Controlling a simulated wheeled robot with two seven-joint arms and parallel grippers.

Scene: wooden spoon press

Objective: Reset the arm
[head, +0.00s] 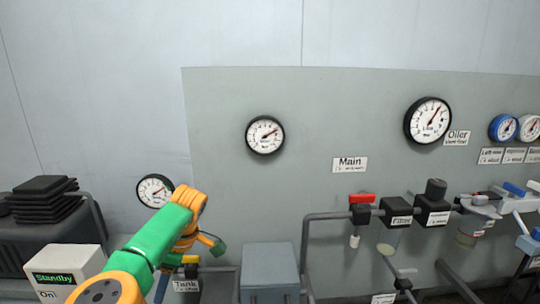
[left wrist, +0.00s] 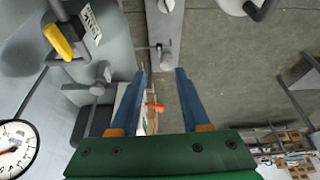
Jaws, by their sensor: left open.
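My left arm, orange and green, reaches in from the bottom left of the head view, and its gripper is partly hidden behind its own wrist beside the Tank label (head: 186,285). In the left wrist view my left gripper (left wrist: 161,85) has its two blue fingers apart with nothing held between them. A yellow valve handle (left wrist: 57,40) is to the upper left of the fingers, apart from them. That yellow handle also shows in the head view (head: 190,259), close to the gripper. My right gripper is not in view.
A grey panel (head: 300,185) carries several dials. The Main valve's red handle (head: 362,199), black filter units (head: 396,210) and pipes stand right of my arm. A grey box (head: 270,268) is close by. A white Standby box (head: 62,272) and black stack (head: 45,195) are left.

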